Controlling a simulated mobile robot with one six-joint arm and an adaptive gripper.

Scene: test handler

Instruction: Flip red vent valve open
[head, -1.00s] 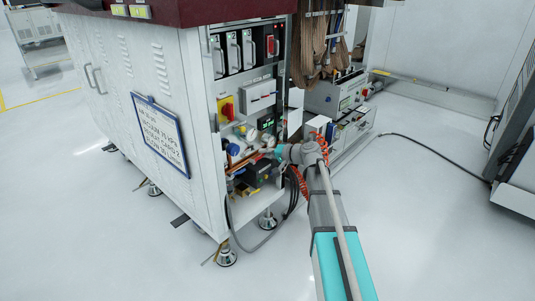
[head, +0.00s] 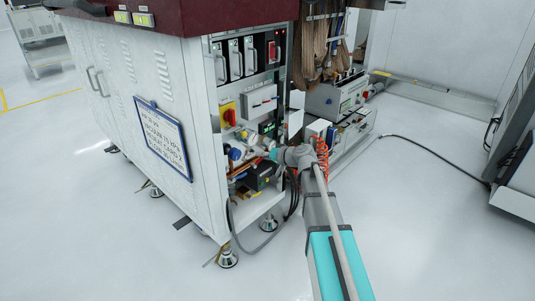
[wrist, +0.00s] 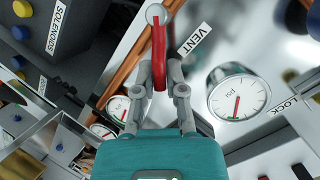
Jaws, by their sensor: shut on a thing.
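In the wrist view, the red vent valve handle (wrist: 159,45) is a curved red lever with a pale round pivot at its upper end. It stands beside a white label reading VENT (wrist: 196,42). My gripper (wrist: 160,75) has its two grey fingers closed on either side of the lever's lower part. In the head view, my gripper (head: 273,155) reaches into the open lower bay of the white cabinet (head: 150,110). The red lever cannot be made out there.
A psi gauge (wrist: 238,98) sits right of the lever, with a LOCK label (wrist: 284,106) beyond it. A copper pipe (wrist: 124,62) runs on the left, near a dark SOLENOIDS block (wrist: 62,60). Black hoses and a cable lie around the cabinet's open side.

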